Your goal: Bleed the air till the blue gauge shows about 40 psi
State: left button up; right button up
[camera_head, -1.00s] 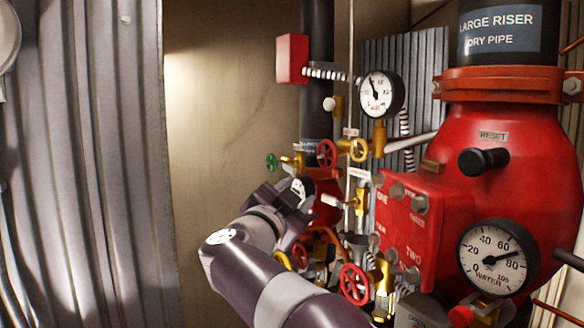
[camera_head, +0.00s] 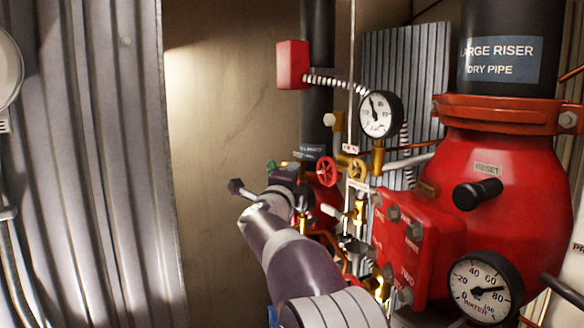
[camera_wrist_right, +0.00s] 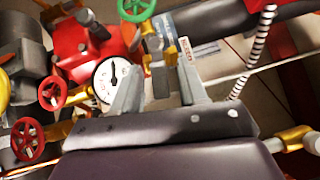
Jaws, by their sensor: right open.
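My right gripper (camera_wrist_right: 160,90) is open, its two fingers apart with no handle gripped between them. A green handwheel (camera_wrist_right: 136,8) on brass fittings is just beyond the fingers. A white-faced gauge (camera_wrist_right: 112,78) sits beside the left finger, its needle pointing roughly up. In the head view my right arm reaches among the valves and hides part of them. The upper gauge (camera_head: 378,116) has its needle up and slightly left. No gauge face looks blue; a small blue label (camera_head: 311,152) is on the thinner riser. My left gripper is out of view.
A red control box (camera_head: 405,240) and the large red riser valve (camera_head: 500,190) stand at right. The bare wall (camera_head: 215,150) to the left is clear.

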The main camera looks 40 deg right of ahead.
jog(key=shift+d, duration=0.15)
grip_shut()
jog(key=shift+r+y, duration=0.3)
jog(key=shift+r+n+g+y, duration=0.1)
jog(key=shift+n+g+y, duration=0.25)
jog(key=shift+n, duration=0.35)
grip_release()
